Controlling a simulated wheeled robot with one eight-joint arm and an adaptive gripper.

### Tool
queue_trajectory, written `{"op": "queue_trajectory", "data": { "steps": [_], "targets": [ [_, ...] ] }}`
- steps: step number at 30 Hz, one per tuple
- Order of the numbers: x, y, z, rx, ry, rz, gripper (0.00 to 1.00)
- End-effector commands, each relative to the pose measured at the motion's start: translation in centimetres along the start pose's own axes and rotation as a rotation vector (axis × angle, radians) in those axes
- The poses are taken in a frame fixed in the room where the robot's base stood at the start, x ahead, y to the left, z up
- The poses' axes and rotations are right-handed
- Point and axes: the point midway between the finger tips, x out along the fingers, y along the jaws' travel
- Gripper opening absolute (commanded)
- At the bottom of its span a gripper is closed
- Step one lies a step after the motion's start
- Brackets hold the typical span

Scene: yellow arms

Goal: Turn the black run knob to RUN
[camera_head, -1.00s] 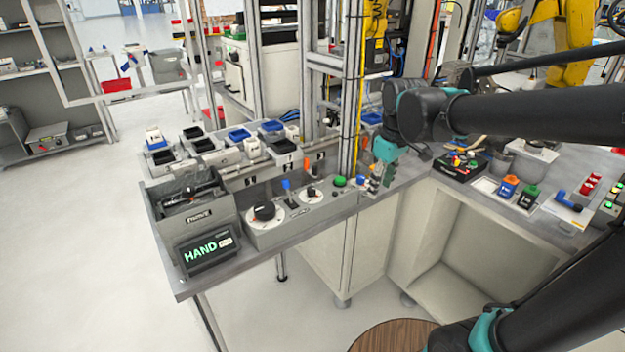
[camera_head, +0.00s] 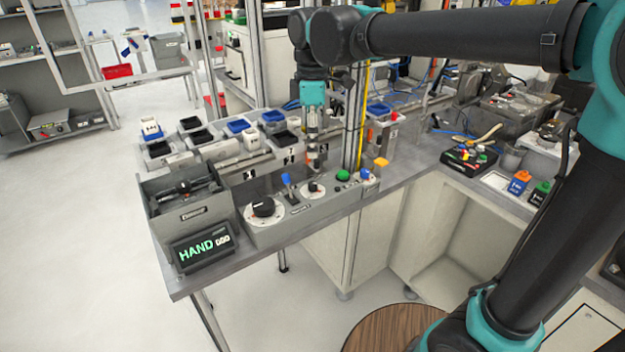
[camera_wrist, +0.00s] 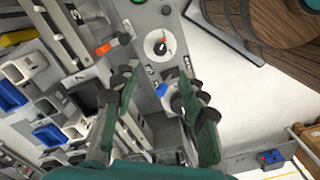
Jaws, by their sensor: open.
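The control panel (camera_head: 290,212) on the bench carries two black knobs on white dials. The larger knob (camera_head: 264,207) is at the left. The smaller knob (camera_head: 314,188) is to its right, past a blue lever (camera_head: 287,181); I cannot read a RUN label at either. My gripper (camera_head: 316,163) points down just above and behind the smaller knob. In the wrist view my gripper (camera_wrist: 161,80) has its fingers apart with nothing held. There the smaller knob (camera_wrist: 160,46) with a red mark lies beyond the fingertips, and the blue lever (camera_wrist: 164,89) shows between the fingers.
A display (camera_head: 203,247) reading HAND stands at the bench's front left, below a grey bin (camera_head: 190,208). A green button (camera_head: 343,176) is right of the smaller knob. Several small bins stand behind the panel. A vertical post (camera_head: 352,130) rises close right of my gripper.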

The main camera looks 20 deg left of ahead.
Motion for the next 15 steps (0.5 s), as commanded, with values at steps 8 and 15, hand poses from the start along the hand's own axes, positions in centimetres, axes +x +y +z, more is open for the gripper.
{"op": "queue_trajectory", "data": {
  "steps": [8, 15],
  "targets": [
    [5.7, 0.0, 0.0, 0.001, 0.0, 0.0, 0.43],
    [9.6, 0.1, 0.0, 0.001, 0.0, 0.0, 0.43]
  ]
}}
